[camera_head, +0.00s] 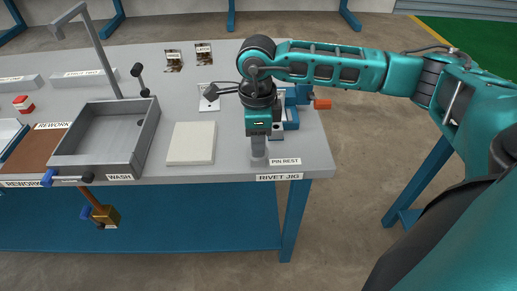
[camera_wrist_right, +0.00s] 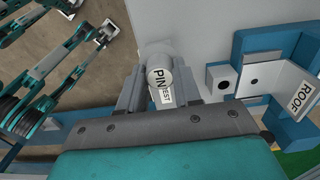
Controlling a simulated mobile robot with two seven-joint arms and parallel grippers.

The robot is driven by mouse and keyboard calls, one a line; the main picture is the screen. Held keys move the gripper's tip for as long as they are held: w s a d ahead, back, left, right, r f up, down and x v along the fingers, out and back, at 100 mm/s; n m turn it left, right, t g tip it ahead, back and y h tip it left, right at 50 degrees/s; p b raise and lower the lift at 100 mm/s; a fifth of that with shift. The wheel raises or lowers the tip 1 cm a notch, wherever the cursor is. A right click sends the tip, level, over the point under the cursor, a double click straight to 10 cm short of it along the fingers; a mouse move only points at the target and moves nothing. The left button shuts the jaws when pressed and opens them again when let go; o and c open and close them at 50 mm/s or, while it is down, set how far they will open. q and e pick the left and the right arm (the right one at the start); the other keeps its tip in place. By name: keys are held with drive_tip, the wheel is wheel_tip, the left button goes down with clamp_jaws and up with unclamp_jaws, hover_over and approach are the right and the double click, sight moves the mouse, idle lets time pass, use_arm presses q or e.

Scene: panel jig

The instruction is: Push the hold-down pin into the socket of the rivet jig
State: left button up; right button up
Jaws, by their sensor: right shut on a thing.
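My right gripper (camera_head: 258,146) points down at the table's front right. It is shut on the hold-down pin, a grey cylinder whose round end (camera_wrist_right: 158,77) reads PIN in the right wrist view. In the head view the gripper mostly hides the pin, beside the PIN REST label (camera_head: 285,161); I cannot tell if it still touches its rest. The blue rivet jig (camera_head: 291,116) stands just behind the gripper, partly hidden. In the wrist view a grey block with a dark round hole, apparently the socket (camera_wrist_right: 222,81), lies right of the pin, apart from it.
A pale square plate (camera_head: 192,143) and the grey WASH tray (camera_head: 147,133) lie left of the gripper.

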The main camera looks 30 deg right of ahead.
clamp_jaws()
use_arm(q)
drive_tip(key=shift+r+p, duration=0.3)
drive_tip(key=shift+p, duration=0.1)
use_arm(e)
drive_tip(key=shift+r, duration=0.7)
use_arm(q)
drive_tip(key=shift+r+p, duration=1.05)
drive_tip(key=shift+r, duration=0.05)
use_arm(e)
drive_tip(key=shift+r, duration=1.75)
